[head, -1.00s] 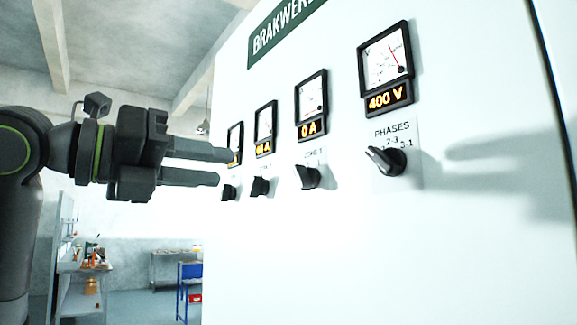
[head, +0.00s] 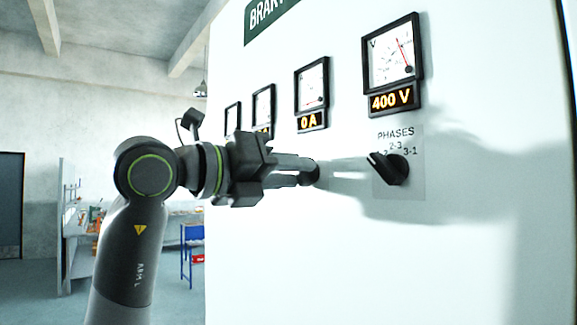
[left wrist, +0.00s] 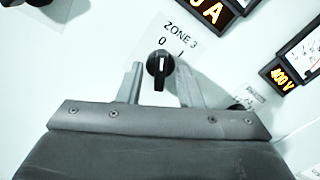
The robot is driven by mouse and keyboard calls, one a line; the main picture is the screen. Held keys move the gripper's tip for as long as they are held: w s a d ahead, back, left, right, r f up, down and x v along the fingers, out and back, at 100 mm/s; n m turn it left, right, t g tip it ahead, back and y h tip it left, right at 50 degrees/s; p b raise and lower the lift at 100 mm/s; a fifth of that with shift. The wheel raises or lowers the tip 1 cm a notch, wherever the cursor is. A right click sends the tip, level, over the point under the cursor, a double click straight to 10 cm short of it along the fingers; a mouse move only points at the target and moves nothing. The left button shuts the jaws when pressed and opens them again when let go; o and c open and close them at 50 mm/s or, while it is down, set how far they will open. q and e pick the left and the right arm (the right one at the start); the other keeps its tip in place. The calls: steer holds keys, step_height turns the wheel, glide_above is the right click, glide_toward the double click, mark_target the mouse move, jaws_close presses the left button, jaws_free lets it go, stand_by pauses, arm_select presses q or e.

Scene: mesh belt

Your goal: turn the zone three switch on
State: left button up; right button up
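The zone three switch is a black rotary knob (left wrist: 159,68) on the white panel (head: 450,270), under a "ZONE 3" label with 0 and I marks. The left wrist view shows a white line on its grip; I cannot tell surely which mark it points to. My left gripper (head: 307,172) is open, its fingers reaching the panel. In the left wrist view its two fingers (left wrist: 160,76) stand on either side of the knob, with gaps visible. In the head view the fingers partly cover the knob. My right gripper is not in view.
The phases knob (head: 390,168) is right of my gripper, under the 400 V meter (head: 392,60). The 0 A meter (head: 311,92) is above the zone three knob. Other meters (head: 262,108) are further left. My arm hides the other zone switches in the head view.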

arm_select(q)
jaws_close()
stand_by(0.3)
steer(key=shift+f+m+b, duration=0.2)
steer(key=shift+m+b, duration=0.6)
steer(key=shift+b, duration=0.2)
steer(key=shift+m+b, duration=1.05)
steer(key=shift+m, duration=0.15)
steer(key=m+b, duration=0.2)
steer(key=m, duration=0.1)
steer(key=shift+m, duration=0.3)
steer(key=m+b, duration=0.1)
steer(key=m, duration=0.3)
steer(key=shift+r, duration=0.15)
steer(key=shift+m, duration=0.3)
